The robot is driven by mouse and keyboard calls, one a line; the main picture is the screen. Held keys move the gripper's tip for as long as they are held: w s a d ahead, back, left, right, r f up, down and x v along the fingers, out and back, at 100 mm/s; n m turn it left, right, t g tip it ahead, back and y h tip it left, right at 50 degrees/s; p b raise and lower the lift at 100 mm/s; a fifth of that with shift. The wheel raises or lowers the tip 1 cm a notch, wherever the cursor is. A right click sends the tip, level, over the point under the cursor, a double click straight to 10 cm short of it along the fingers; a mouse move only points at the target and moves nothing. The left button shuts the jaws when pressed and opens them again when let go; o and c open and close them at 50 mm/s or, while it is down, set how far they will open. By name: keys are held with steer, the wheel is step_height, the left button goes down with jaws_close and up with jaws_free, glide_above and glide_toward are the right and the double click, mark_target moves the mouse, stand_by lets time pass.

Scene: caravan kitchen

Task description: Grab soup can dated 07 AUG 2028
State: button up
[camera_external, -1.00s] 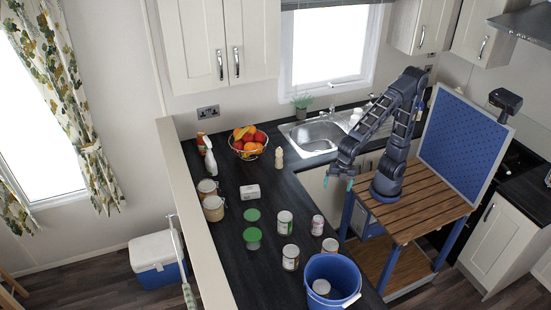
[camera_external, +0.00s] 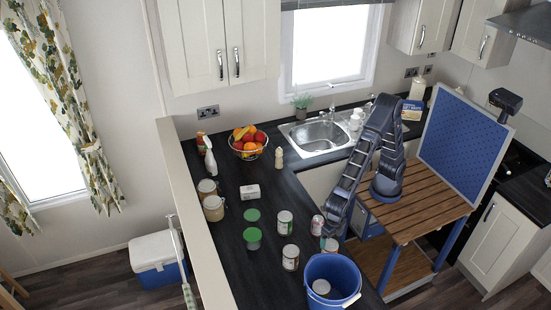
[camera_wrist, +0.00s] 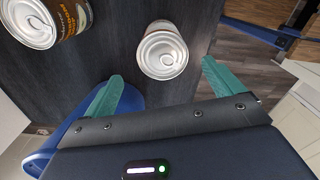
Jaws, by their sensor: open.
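Several soup cans stand on the dark worktop in the external view: one at the back (camera_external: 285,222), one at the front left (camera_external: 290,257), one at the right (camera_external: 317,225), and one partly hidden by my arm (camera_external: 329,246). Another can (camera_external: 321,287) is inside the blue bucket (camera_external: 346,270). No date is readable. In the wrist view a can (camera_wrist: 162,51) stands beyond and between my teal fingertips, apart from them. A can with an orange and dark label (camera_wrist: 62,20) is at upper left. My gripper (camera_wrist: 160,83) is open and empty.
The blue bucket stands at the worktop's front, beside my gripper; its rim shows in the wrist view (camera_wrist: 60,135).

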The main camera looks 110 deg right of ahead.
mark_target(329, 250)
steer(key=f, duration=1)
steer(key=shift+s+d+f, duration=0.15)
steer(key=shift+d+f, duration=0.05)
steer(key=shift+d, duration=0.05)
steer(key=c, duration=1.4)
